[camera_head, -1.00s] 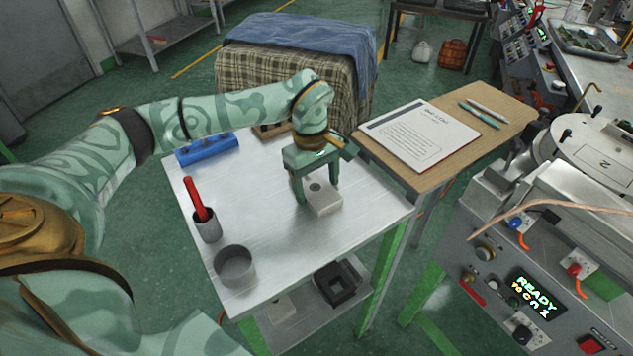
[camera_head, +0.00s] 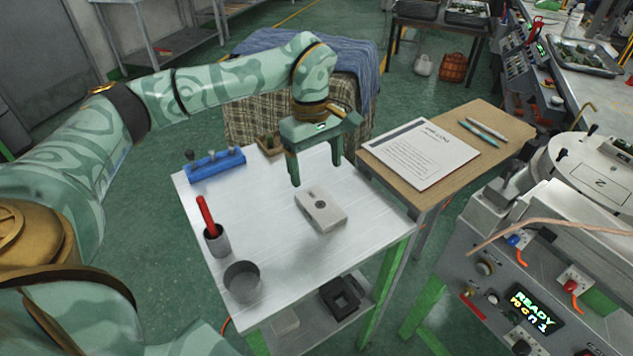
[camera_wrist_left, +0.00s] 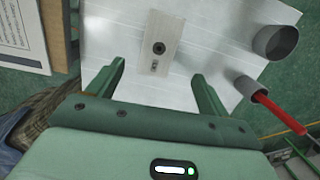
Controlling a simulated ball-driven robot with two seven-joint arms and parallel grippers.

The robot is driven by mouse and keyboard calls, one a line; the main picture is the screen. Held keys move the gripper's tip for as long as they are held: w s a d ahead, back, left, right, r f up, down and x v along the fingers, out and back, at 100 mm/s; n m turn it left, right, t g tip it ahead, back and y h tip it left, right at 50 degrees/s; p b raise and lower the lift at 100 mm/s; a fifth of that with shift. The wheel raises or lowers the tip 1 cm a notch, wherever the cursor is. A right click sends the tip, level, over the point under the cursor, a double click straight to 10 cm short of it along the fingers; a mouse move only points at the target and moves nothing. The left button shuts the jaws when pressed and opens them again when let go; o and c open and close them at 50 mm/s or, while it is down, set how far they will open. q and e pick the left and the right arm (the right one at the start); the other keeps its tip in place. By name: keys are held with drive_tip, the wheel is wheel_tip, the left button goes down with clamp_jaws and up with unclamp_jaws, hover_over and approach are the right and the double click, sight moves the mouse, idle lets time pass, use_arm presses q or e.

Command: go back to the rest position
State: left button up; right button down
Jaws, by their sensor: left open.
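My left gripper (camera_head: 316,172) is open and empty above the metal table, its fingers pointing down. It also shows in the left wrist view (camera_wrist_left: 158,82) with its two fingers wide apart. A pale grey block (camera_head: 321,210) with a dark round hole lies flat on the table, just in front of and below the fingertips, apart from them. The same block shows in the left wrist view (camera_wrist_left: 155,45), beyond the open fingers. My right gripper is not in view.
The metal table (camera_head: 270,215) holds a grey cup (camera_head: 242,281), a holder (camera_head: 217,240) with a red-handled tool (camera_head: 206,214), a blue rack (camera_head: 216,165) and a small wooden box (camera_head: 270,144). A machine (camera_head: 540,270) stands front right.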

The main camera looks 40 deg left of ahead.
use_arm(q)
drive_tip(key=shift+a+r, duration=0.15)
drive_tip(key=shift+r, duration=0.8)
drive_tip(key=shift+w, duration=0.1)
